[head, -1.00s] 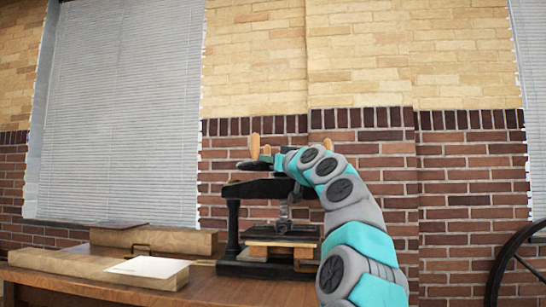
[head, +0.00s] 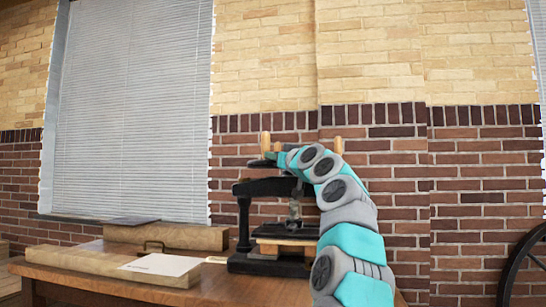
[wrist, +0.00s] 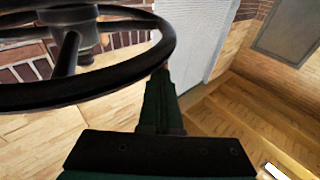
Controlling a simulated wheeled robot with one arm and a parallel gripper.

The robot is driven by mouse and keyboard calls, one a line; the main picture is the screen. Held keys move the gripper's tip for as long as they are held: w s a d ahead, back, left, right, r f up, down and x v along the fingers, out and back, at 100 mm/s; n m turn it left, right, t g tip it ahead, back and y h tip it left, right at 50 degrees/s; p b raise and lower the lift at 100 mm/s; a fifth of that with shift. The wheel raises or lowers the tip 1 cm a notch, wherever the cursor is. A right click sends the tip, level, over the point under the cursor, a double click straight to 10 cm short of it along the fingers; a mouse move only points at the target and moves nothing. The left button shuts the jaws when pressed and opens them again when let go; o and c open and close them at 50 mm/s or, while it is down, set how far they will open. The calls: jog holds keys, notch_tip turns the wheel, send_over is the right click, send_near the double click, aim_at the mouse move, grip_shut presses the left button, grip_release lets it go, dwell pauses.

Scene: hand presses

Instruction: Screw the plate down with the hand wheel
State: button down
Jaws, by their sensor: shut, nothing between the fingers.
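The black hand press (head: 244,222) stands on the wooden table, with its screw (head: 295,208) above a dark plate (head: 284,231) and a pale wooden block (head: 272,241). Wooden handles (head: 265,142) stand up at its top; my arm hides part of the top. The black hand wheel (wrist: 110,92) fills the upper left of the wrist view, with its hub and spokes. My gripper (wrist: 163,78) is shut and empty, its dark green fingers together at the wheel's outer right rim. I cannot tell whether they touch it.
The wooden table (head: 75,276) holds long wooden boxes (head: 165,236) and a white sheet (head: 160,264) left of the press. A brick wall and a blind are behind. A dark spoked wheel (head: 512,270) stands at the far right.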

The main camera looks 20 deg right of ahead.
jog(key=shift+w+a+r+m+h+p, duration=0.25)
jog(key=shift+w+a+h, duration=0.15)
jog(key=shift+w+a, duration=0.25)
jog(key=shift+w+a+r+m+h+p, duration=0.15)
jog(key=shift+w+a+r+m+h, duration=0.2)
jog(key=shift+w+a, duration=0.3)
jog(key=shift+a+t, duration=0.1)
jog(key=shift+t, duration=0.2)
jog(key=shift+s+f, duration=0.1)
jog(key=shift+f, duration=0.05)
jog(key=b+v, duration=0.4)
jog(key=v, duration=1)
jog(key=shift+f+b, duration=0.3)
jog(key=shift+b, duration=0.1)
jog(key=shift+h, duration=0.25)
